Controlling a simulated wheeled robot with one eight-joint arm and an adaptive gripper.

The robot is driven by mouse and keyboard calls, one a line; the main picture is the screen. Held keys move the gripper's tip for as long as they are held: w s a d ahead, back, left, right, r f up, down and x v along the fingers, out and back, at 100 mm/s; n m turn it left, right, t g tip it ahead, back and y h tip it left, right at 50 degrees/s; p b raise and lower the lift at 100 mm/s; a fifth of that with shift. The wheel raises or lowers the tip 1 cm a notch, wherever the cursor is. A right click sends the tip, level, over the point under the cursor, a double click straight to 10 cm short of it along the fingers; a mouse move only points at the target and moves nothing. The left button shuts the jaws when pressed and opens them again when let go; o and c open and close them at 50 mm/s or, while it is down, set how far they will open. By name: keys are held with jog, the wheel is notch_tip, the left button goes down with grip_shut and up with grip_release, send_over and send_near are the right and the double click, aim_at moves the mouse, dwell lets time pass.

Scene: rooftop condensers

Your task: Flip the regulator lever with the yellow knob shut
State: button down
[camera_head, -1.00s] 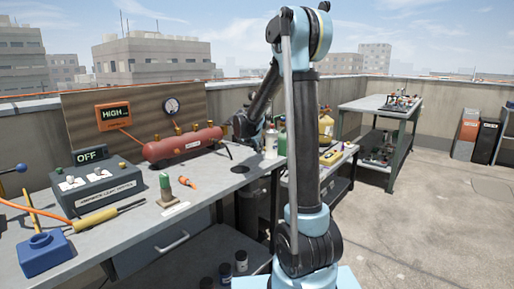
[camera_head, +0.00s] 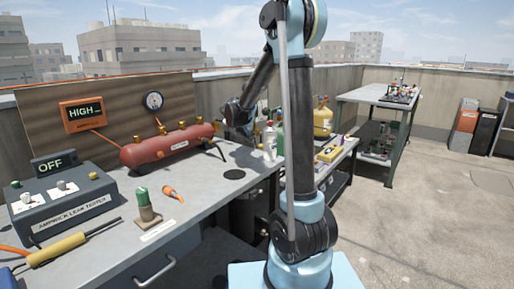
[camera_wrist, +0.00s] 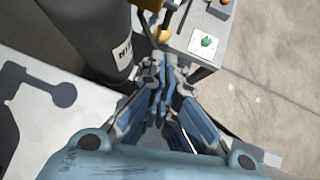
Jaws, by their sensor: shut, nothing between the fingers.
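I cannot make out the regulator lever for certain in either view. A small yellow-orange rounded thing (camera_wrist: 163,33) shows just beyond my fingertips in the wrist view; I cannot tell if it is the lever's knob. My gripper (camera_wrist: 160,76) is shut and empty. A dark cylinder (camera_wrist: 92,35) with a partly readable label starting "NI" stands left of it in the wrist view. In the head view my forearm reaches over the far right end of the bench, and my fingers cannot be made out there.
The grey bench (camera_head: 190,205) carries a red tank (camera_head: 168,146), a leak tester (camera_head: 62,205) reading OFF, a yellow-handled probe (camera_head: 57,249) and a green-topped piece (camera_head: 145,205). A display (camera_head: 82,115) reads HIGH. A yellow cylinder (camera_head: 322,117) stands beyond my arm. Floor at right is open.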

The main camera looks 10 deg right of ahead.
jog(key=x, duration=1)
jog(key=shift+s, duration=0.1)
dwell(0.4)
jog(key=shift+w+d+f, duration=0.3)
jog(key=shift+f, duration=0.05)
jog(key=v, duration=1)
jog(key=shift+s+a+f, duration=0.2)
jog(key=shift+a+f, duration=0.05)
jog(key=shift+f, duration=0.15)
